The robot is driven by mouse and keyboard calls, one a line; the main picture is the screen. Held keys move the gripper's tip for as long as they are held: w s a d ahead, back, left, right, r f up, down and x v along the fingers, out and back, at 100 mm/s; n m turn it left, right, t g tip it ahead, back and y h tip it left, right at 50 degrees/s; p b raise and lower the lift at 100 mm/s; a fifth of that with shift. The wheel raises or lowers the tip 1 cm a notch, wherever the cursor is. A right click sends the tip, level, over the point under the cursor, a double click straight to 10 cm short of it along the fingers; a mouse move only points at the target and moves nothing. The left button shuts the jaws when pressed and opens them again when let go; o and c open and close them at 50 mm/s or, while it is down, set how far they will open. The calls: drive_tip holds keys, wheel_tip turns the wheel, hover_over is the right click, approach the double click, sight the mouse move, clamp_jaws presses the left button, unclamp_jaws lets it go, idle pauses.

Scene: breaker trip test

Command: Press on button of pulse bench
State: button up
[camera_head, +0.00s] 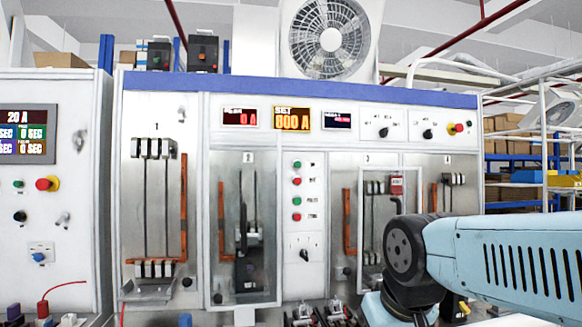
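A large white test bench (350,102) with a blue band along its top fills the middle. Its center panel has a column of buttons: a green button (297,166), a red button (297,181), a second green button (297,201) and a second red button (297,217). Their small labels are too blurred to read surely. A black rotary knob (304,255) sits below them. No pulse bench name is legible. My light blue arm crosses the lower right, in front of the bench's right bays. My gripper is not in view.
A second cabinet at left has a screen (27,133) reading 20 A, a green button (18,184) and a red button on yellow (47,184). A red display (239,117) and an amber display (292,118) top the bench. Small breakers (300,317) stand in front.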

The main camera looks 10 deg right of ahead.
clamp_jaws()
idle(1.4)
